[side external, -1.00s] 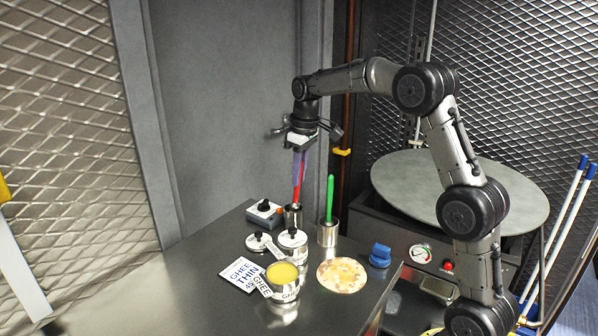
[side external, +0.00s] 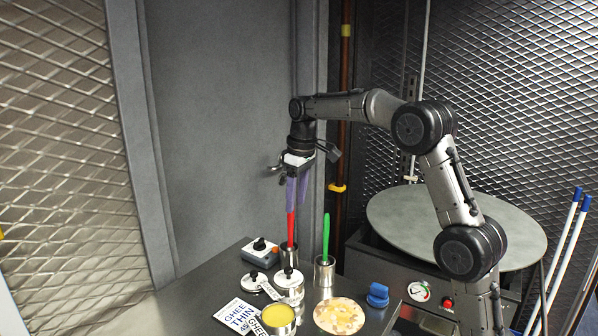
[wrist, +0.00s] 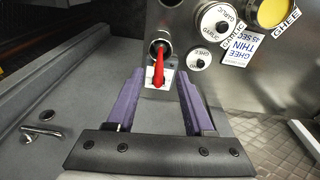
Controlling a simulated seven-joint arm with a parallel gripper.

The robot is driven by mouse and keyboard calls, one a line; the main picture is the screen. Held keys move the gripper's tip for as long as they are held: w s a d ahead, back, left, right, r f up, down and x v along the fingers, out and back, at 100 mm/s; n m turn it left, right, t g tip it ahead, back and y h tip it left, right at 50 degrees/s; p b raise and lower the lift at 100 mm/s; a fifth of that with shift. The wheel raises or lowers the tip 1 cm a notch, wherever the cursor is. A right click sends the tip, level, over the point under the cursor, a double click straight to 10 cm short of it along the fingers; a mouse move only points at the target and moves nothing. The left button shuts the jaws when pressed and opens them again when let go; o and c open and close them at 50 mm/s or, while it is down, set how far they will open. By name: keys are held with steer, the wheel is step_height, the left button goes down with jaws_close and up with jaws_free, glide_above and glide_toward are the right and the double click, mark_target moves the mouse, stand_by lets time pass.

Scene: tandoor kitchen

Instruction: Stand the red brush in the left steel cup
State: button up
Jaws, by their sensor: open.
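The red brush (side external: 291,229) stands nearly upright with its lower end inside the left steel cup (side external: 289,256). The brush also shows in the wrist view (wrist: 158,66), over the mouth of the cup (wrist: 166,46). My gripper (side external: 298,204) is open directly above the brush. In the wrist view its two purple fingers (wrist: 158,84) stand apart on either side of the red handle, with gaps between. How deep the brush sits inside the cup is hidden by the steel wall.
A green brush (side external: 326,238) stands in the right steel cup (side external: 324,274), close by. A timer box (side external: 260,251), lidded pots (side external: 290,283), an open ghee tin (side external: 278,318), a ghee card (side external: 238,316), a flatbread (side external: 339,316) and a blue item (side external: 377,295) crowd the counter.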

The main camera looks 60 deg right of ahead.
step_height(320, 180, up, 9)
steer(key=s, duration=0.1)
steer(key=shift+r, duration=0.2)
steer(key=shift+a, duration=0.15)
stand_by(0.5)
steer(key=s+a+r+n+t, duration=0.1)
steer(key=s+a+r, duration=0.2)
steer(key=s+a, duration=0.35)
steer(key=s+a+r+n+t, duration=0.1)
steer(key=s+a+r, duration=0.2)
steer(key=s+a, duration=0.35)
steer(key=s+a+f+m+t, duration=0.2)
steer(key=s+f, duration=1.3)
steer(key=f, duration=0.3)
steer(key=shift+s+m, duration=0.35)
steer(key=shift+m, duration=0.05)
steer(key=shift+a+r, duration=0.1)
